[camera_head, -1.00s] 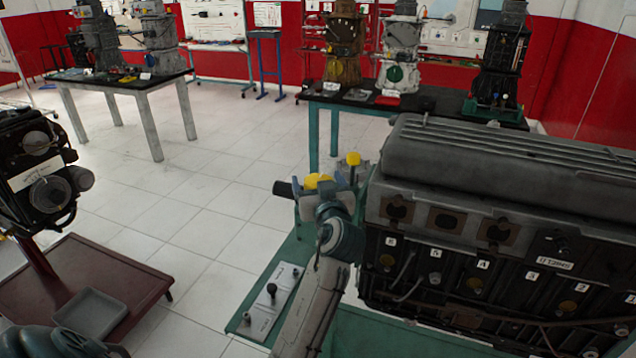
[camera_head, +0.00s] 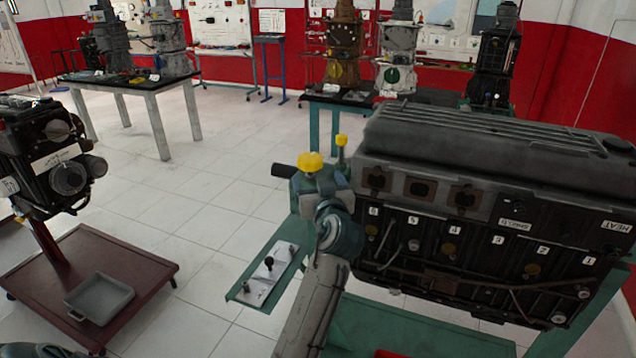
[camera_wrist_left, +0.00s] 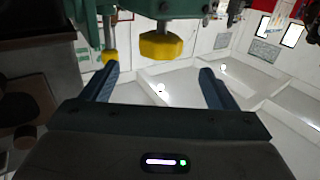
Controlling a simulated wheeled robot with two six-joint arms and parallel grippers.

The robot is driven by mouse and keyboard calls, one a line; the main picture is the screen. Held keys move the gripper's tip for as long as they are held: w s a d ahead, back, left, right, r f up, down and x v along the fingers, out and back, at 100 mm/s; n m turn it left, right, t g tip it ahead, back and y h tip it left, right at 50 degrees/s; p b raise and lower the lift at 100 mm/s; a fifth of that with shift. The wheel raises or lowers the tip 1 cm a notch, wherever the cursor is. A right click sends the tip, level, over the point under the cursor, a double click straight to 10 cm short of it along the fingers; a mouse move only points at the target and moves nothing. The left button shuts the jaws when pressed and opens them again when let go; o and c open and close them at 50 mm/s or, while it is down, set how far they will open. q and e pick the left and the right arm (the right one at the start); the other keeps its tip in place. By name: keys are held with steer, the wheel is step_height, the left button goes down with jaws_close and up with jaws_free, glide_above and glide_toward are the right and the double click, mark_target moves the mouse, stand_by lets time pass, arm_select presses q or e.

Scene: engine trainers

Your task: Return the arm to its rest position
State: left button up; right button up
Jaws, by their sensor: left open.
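My left arm rises from the bottom of the head view. Its left gripper (camera_head: 322,188) is beside the near left end of the large engine (camera_head: 490,150), by a yellow cap (camera_head: 311,161). A smaller yellow knob (camera_head: 341,141) stands just behind. In the left wrist view, the left gripper (camera_wrist_left: 158,80) has its two blue fingers spread with nothing held between them. The yellow cap (camera_wrist_left: 166,46) and the smaller yellow knob (camera_wrist_left: 109,57) show beyond the fingers. Whether a finger touches anything is unclear. My right gripper is not in view.
The engine rests on a green stand with a lever plate (camera_head: 266,270). At left, another engine (camera_head: 52,160) stands on a maroon base with a grey tray (camera_head: 100,299). Tables with engine parts stand at the back. Tiled floor (camera_head: 200,215) is open between the stands.

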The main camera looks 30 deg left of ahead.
arm_select(q)
steer(key=s+d+f+m+g+h, duration=0.1)
steer(key=s+f+m+g+h, duration=0.15)
steer(key=s+f, duration=0.6)
steer(key=s+f+m+g+h, duration=0.1)
steer(key=s+f+m+h, duration=0.15)
steer(key=s+f, duration=0.6)
steer(key=s+d+f+m+g+h, duration=0.2)
steer(key=s+d+f+g+h, duration=0.3)
steer(key=s, duration=0.6)
steer(key=s+d+f+m+g+h, duration=0.1)
steer(key=s+d+f+m, duration=0.1)
steer(key=s+f, duration=0.65)
step_height(320, 180, down, 27)
steer(key=s+a+g, duration=0.1)
steer(key=a+g, duration=0.1)
steer(key=s+a+f, duration=0.1)
steer(key=s+f, duration=1.7)
steer(key=f, duration=0.2)
steer(key=shift+a+f+g, duration=0.2)
steer(key=shift+a+g, duration=0.15)
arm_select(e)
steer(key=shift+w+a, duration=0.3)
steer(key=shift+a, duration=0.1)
